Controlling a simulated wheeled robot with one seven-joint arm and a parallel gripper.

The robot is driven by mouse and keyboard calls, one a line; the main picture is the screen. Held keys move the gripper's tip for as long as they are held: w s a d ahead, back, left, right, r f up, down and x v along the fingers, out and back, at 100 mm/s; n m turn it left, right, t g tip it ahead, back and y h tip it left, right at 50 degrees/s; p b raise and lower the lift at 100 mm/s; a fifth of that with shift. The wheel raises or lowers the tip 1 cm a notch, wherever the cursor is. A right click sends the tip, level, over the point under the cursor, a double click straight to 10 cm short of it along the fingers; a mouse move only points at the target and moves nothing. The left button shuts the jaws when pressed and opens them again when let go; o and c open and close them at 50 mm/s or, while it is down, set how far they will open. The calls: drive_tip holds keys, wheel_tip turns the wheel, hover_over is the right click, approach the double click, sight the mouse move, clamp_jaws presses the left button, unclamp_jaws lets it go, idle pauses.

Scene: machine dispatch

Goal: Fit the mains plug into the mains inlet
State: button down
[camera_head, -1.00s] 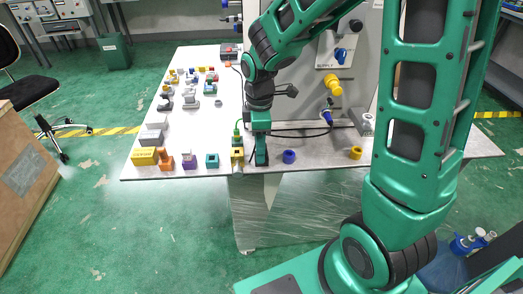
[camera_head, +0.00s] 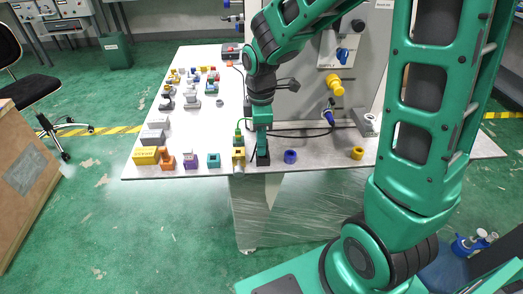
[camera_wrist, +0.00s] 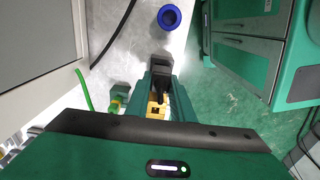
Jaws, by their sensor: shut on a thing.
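My gripper (camera_head: 262,142) points down near the front edge of the table. It is shut on a dark piece, which I take to be the mains plug (camera_wrist: 159,92), between its green fingers in the wrist view. A black block (camera_head: 262,157) shows right under the fingers in the head view, at the table edge. It also shows beyond the fingers in the wrist view (camera_wrist: 160,72). I cannot tell whether this block is part of the plug or the mains inlet, or whether they touch. The fingers hide the contact.
A yellow block (camera_head: 238,156) and a green plug with its cable (camera_head: 238,139) stand just left of my gripper. The connector panel (camera_head: 355,60) stands behind, and a black cable (camera_head: 300,134) crosses the table.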

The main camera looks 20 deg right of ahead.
drive_tip(key=shift+r, duration=1.95)
drive_tip(key=shift+r, duration=0.1)
drive_tip(key=shift+r, duration=1.4)
